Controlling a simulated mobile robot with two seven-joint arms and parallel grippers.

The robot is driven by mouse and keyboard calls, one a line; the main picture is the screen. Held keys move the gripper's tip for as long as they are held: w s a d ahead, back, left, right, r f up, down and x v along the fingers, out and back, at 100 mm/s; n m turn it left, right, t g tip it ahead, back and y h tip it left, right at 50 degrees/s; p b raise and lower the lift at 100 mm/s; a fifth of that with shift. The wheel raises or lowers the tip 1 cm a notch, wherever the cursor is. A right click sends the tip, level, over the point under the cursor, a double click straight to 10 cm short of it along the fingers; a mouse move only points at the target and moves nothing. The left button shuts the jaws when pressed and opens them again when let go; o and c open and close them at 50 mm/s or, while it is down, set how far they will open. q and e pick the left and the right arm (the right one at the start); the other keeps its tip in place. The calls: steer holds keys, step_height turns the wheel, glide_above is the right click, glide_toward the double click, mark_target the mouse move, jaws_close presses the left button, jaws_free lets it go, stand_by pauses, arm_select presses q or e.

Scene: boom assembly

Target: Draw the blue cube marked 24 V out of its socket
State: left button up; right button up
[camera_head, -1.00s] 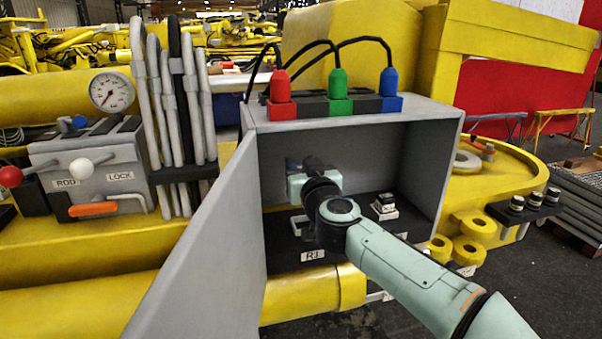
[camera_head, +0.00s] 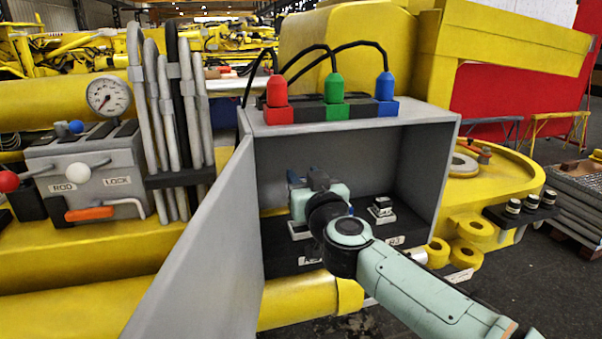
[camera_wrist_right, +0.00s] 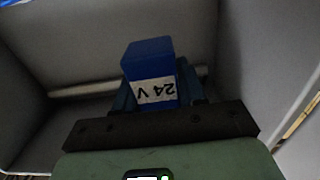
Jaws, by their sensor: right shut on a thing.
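The blue cube marked 24 V (camera_wrist_right: 148,62) shows in the right wrist view, its white label upside down. My right gripper (camera_wrist_right: 157,92) is shut on it, with a finger on each side. In the head view, my right gripper (camera_head: 312,180) is inside the open grey box, above its dark floor strip. My wrist and arm cover much of the strip there. A pale socket base (camera_head: 299,229) shows partly below the gripper. No socket shows around the cube in the wrist view; its far end is hidden. My left gripper is not in view.
The grey box (camera_head: 448,150) surrounds my gripper, with its door (camera_head: 205,245) open at left. Red (camera_head: 277,92), green (camera_head: 334,90) and blue plugs (camera_head: 385,87) with cables stand on top. Levers and hoses are at left.

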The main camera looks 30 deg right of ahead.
steer(key=v, duration=1.1)
steer(key=shift+w+d+f, duration=0.1)
